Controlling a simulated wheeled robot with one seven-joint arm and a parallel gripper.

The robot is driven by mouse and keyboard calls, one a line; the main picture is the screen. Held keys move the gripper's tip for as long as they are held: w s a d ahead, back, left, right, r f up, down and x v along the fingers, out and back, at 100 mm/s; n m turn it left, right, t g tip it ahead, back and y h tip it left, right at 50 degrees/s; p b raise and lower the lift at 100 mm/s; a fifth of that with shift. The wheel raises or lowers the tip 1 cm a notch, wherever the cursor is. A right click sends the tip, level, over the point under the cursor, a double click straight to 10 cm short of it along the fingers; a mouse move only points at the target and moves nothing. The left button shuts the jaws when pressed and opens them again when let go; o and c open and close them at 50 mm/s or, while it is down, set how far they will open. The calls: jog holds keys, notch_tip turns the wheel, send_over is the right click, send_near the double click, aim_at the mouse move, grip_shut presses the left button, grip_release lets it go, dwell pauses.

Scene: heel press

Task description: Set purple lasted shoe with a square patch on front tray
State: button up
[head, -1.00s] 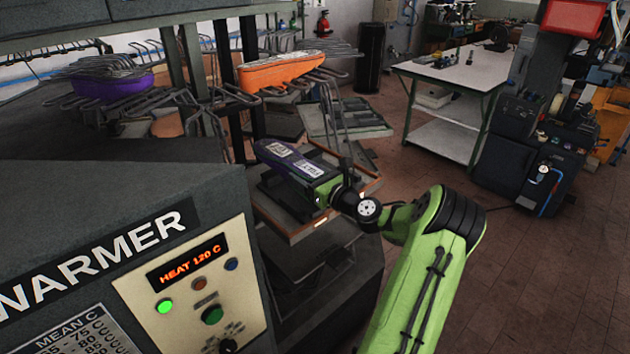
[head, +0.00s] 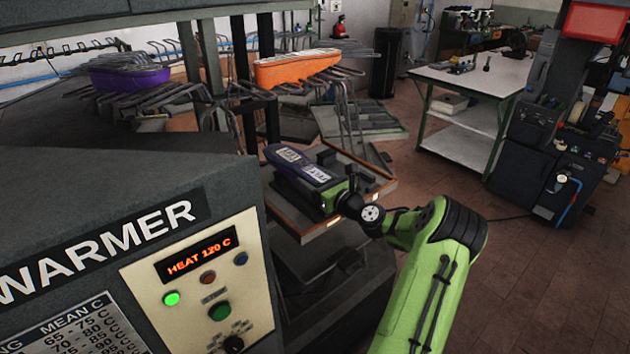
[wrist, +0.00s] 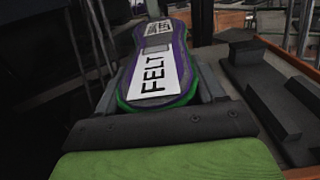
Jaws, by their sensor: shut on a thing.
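A purple lasted shoe (head: 297,166) with a green rim is held sole up by my gripper (head: 338,197). In the wrist view, the shoe (wrist: 158,56) carries white labels, one reading FELT, and a small grey square patch between them. My gripper (wrist: 160,118) is shut on its near end. The front tray (head: 307,231), wood-edged with dark blocks, lies under the shoe in the head view. In the wrist view the tray (wrist: 297,62) shows to the right of the shoe. I cannot tell whether the shoe touches the tray or its blocks.
Another purple shoe (head: 130,78) and an orange shoe (head: 296,68) rest on wire racks behind. The warmer's control box (head: 215,290) stands close at left. Metal uprights rise behind the tray. Open floor (head: 540,290) lies to the right.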

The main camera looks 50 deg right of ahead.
jog(key=shift+f, duration=0.55)
dwell(0.6)
jog(key=o, duration=1.8)
jog(key=shift+f, duration=0.1)
jog(key=shift+c, duration=0.2)
jog(key=shift+o, duration=0.2)
jog(key=shift+f, duration=0.15)
jog(key=s+a+b, duration=0.1)
jog(key=s+a, duration=0.1)
jog(key=s, duration=1.3)
jog(key=shift+s, duration=0.35)
jog(key=shift+d, duration=0.1)
